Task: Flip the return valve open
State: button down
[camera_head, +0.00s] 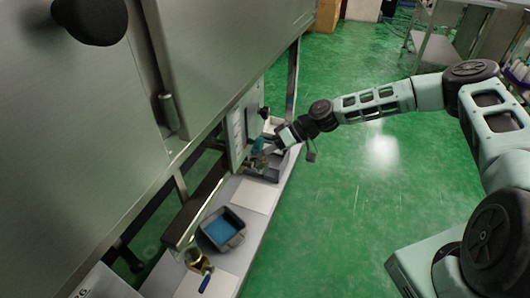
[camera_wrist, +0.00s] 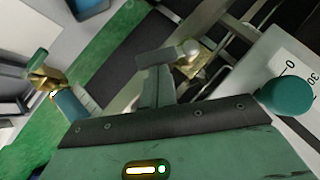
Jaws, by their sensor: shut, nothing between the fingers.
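My gripper (camera_head: 272,150) is at the far end of the worktop, close to a white panel, with its fingers shut and empty. In the wrist view the closed fingers (camera_wrist: 157,65) point up the picture. Just right of their tips is a small white ball knob (camera_wrist: 188,49) by a brass-coloured fitting (camera_wrist: 201,69); I cannot tell if they touch. A brass fitting with a teal end (camera_wrist: 40,68) is at the left. A brass valve with a blue handle (camera_head: 205,283) sits at the near end of the worktop. Which fitting is the return valve is not clear.
A teal round knob (camera_wrist: 286,95) stands beside a white scale panel (camera_wrist: 290,55), close right of my gripper. A dark tray with blue contents (camera_head: 221,228) is on the worktop (camera_head: 257,222). A large metal cabinet (camera_head: 75,130) overhangs the left.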

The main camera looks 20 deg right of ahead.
notch_tip(320, 180, down, 2)
jog(key=shift+f+m+g+y+b, duration=0.1)
jog(key=shift+m+g+y+b, duration=0.65)
jog(key=shift+b, duration=0.4)
jog(key=shift+s+a+f+m+g+y+b, duration=0.3)
jog(key=shift+f+m+y+b, duration=0.2)
jog(key=shift+m+y+b, duration=0.35)
jog(key=shift+s+a+f+m+g+y+b, duration=0.2)
jog(key=shift+f+m+g+y+b, duration=0.35)
jog(key=shift+y+b, duration=0.4)
jog(key=shift+s+a+f+m+g+y+b, duration=0.2)
jog(key=shift+s+f+m+y+b, duration=0.15)
jog(key=shift+m+y+b, duration=0.55)
